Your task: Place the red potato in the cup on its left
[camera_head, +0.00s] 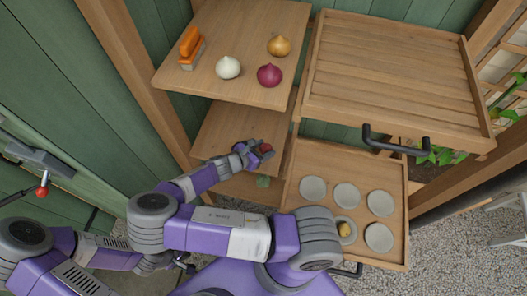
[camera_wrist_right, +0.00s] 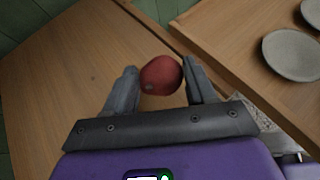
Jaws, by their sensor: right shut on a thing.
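My right gripper (camera_head: 258,152) is shut on the red potato (camera_head: 266,148), above the middle wooden shelf. The right wrist view shows the potato (camera_wrist_right: 161,76) between the two dark fingers of the gripper (camera_wrist_right: 160,85). Several round grey cups (camera_head: 313,189) sit in the pulled-out wooden drawer (camera_head: 395,190) to the right of the gripper. One cup at the front holds a small yellow item (camera_head: 345,230). Parts of the cups (camera_wrist_right: 292,54) show at the right of the wrist view, apart from the potato. My left gripper is not visible.
The upper shelf (camera_head: 215,30) bears a white onion (camera_head: 228,67), a red onion (camera_head: 269,75), a yellow onion (camera_head: 281,45) and an orange-topped brush (camera_head: 191,47). A slatted wooden top (camera_head: 395,75) with a black handle (camera_head: 395,145) stands above the drawer.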

